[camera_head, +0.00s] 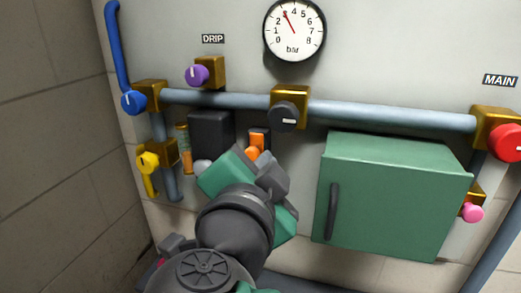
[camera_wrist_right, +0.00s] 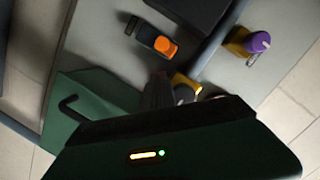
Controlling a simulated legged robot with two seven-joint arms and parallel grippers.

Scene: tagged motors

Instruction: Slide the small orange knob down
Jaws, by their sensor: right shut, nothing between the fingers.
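The small orange knob (camera_head: 256,140) sits on a dark slider plate on the wall panel, left of the green box. It also shows in the right wrist view (camera_wrist_right: 165,47), at one end of a short black track (camera_wrist_right: 146,34). My right gripper (camera_head: 262,165) is shut and empty, just below the orange knob in the head view; it hides the lower part of the slider. I cannot tell whether it touches the knob. In the right wrist view its dark fingers (camera_wrist_right: 160,90) point toward the panel. My left gripper is not in view.
A green box (camera_head: 390,195) with a handle juts out to the right. A grey pipe (camera_head: 390,115) with a black knob (camera_head: 284,115) runs above. A black block (camera_head: 210,134), purple knob (camera_head: 197,75) and yellow valve (camera_head: 148,162) are to the left.

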